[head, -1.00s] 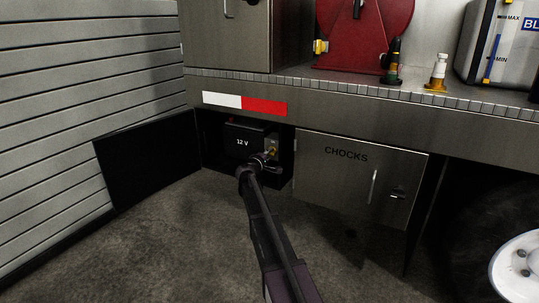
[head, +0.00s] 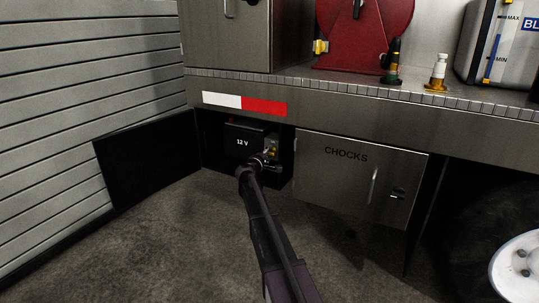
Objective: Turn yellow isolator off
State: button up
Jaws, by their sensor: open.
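The yellow isolator (head: 273,151) is a small yellow part at the right side of the open battery compartment, next to the black 12 V battery (head: 243,140). It is largely hidden behind my gripper, so its handle position cannot be read. My gripper (head: 268,157) is open at the compartment's mouth, right at the isolator in the picture. I cannot tell whether its fingers touch the isolator.
The compartment's black door (head: 150,160) stands open at the left. The closed CHOCKS locker (head: 358,180) is just right of the opening. The deck edge (head: 350,88) runs above, with a red reel (head: 350,35) on it. The floor in front is clear.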

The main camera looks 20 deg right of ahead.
jog(key=shift+s+a, duration=0.1)
jog(key=shift+a, duration=0.05)
jog(key=v, duration=1.1)
jog(key=shift+s+a, duration=0.2)
jog(key=shift+a, duration=0.05)
